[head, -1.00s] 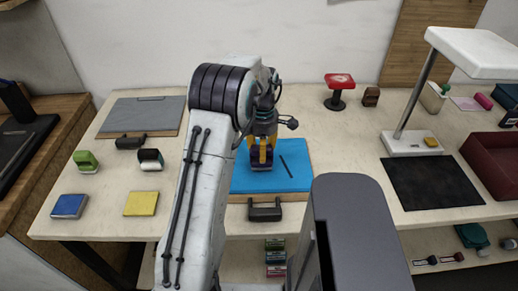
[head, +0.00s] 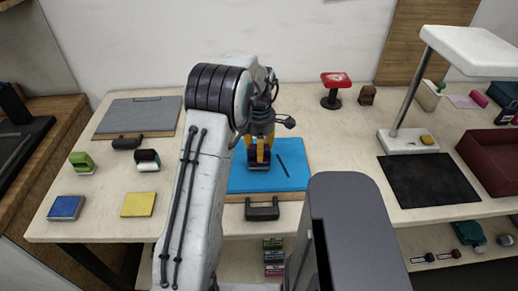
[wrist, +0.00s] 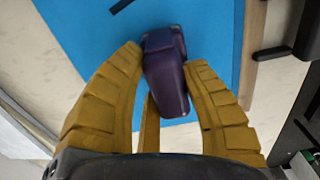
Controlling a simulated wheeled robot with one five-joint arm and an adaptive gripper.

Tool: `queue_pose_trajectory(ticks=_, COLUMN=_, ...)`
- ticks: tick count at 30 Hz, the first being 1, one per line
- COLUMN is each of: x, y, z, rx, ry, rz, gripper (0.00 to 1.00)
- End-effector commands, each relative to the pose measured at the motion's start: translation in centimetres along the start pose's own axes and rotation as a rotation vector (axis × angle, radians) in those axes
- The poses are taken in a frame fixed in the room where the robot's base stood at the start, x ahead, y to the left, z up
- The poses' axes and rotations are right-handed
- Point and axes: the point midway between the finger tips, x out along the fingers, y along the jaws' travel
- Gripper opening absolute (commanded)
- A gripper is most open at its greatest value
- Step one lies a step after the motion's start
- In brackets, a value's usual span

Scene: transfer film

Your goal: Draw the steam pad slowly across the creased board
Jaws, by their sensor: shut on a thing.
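My gripper (head: 259,152) has yellow fingers and is shut on a dark purple block, which I take to be the steam pad (head: 258,164). In the wrist view, the pad (wrist: 165,65) sits between the fingertips (wrist: 162,62), over the blue surface. I cannot tell for sure whether the pad touches the board.
A black-handled clamp (head: 262,209) sits at the board's front edge. A lamp (head: 411,140) and a black mat (head: 428,182) stand right.

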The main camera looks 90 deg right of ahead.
Motion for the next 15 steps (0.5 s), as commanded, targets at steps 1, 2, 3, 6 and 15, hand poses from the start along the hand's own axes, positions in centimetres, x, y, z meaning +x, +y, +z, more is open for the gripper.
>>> queue_pose_trajectory(ticks=1, x=-0.1, y=0.0, z=0.1, rx=0.001, ry=0.000, rz=0.001, gripper=0.04)
queue_pose_trajectory(ticks=2, x=-0.1, y=0.0, z=0.2, rx=0.001, ry=0.000, rz=0.001, gripper=0.04)
queue_pose_trajectory(ticks=3, x=-0.1, y=0.0, z=0.3, rx=0.001, ry=0.000, rz=0.001, gripper=0.04)
queue_pose_trajectory(ticks=6, x=-0.1, y=0.0, z=0.6, rx=0.001, ry=0.000, rz=0.001, gripper=0.04)
queue_pose_trajectory(ticks=15, x=-0.1, y=0.0, z=1.6, rx=0.001, ry=0.000, rz=0.002, gripper=0.04)
